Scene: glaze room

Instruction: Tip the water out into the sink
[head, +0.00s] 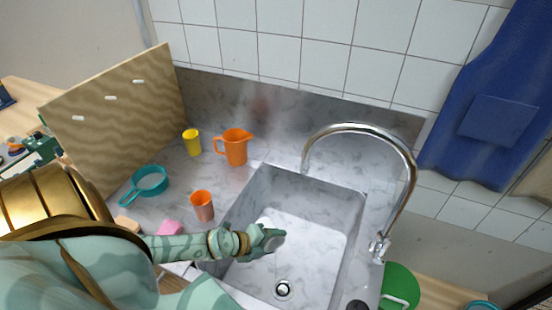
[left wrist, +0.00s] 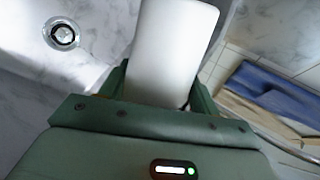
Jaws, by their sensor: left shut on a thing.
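The sink (head: 328,228) is a grey marbled basin, and its round drain (head: 283,289) is clear; the drain also shows in the left wrist view (left wrist: 62,34). My left gripper (head: 268,238) is over the sink's left part. It is shut on a smooth white vessel (left wrist: 174,48), which stands out between the fingers in the left wrist view. In the head view the gripper mostly hides the vessel. I cannot see its opening or any water in it. My right gripper is in neither view.
A chrome tap (head: 410,170) arches over the sink from the right. On the counter left of the sink stand an orange cup (head: 202,207), an orange jug (head: 236,148), a yellow cup (head: 192,141) and a teal pan (head: 150,181). A pink block (head: 168,228) lies near my arm.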

